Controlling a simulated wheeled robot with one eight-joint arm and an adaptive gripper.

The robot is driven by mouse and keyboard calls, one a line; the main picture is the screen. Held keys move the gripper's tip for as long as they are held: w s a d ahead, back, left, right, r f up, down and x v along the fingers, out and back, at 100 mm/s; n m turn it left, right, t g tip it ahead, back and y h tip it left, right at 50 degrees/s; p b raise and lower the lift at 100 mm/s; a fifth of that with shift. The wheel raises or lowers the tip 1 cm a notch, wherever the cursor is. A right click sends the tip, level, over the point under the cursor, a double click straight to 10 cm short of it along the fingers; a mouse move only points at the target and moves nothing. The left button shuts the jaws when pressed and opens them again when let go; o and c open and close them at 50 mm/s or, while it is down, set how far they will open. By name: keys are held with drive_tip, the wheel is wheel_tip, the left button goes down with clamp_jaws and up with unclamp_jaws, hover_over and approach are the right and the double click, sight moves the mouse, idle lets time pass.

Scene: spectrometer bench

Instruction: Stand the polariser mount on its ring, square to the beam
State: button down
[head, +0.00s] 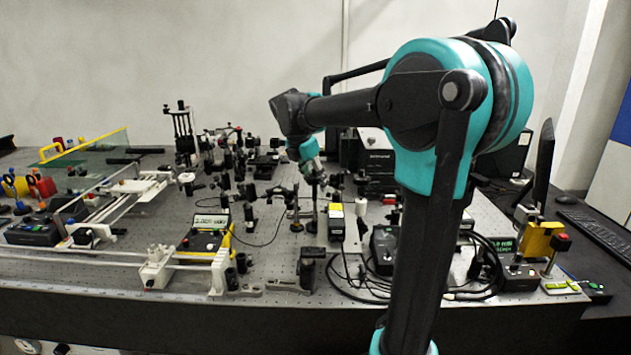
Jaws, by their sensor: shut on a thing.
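My gripper (316,178) points down over the middle of the optical bench, small and dark in the head view. It is shut on a slim dark post-like thing (314,205), which I take to be the polariser mount. This thing looks upright, with its lower end close to the bench top. I cannot tell whether it touches the bench. The ring is too small and crowded among dark parts to pick out, and I cannot tell whether the mount is square to the beam.
Another dark post (296,212) stands close to the left of the held thing. A yellow-sided box (336,222) and black cables (350,280) lie to its right. Dense optics (225,150) fill the bench behind. A white rail frame (130,205) stands at left, a monitor (543,165) at right.

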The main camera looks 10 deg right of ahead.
drive_tip(key=shift+f, duration=0.15)
drive_tip(key=c, duration=0.8)
unclamp_jaws()
drive_tip(key=v, duration=1.2)
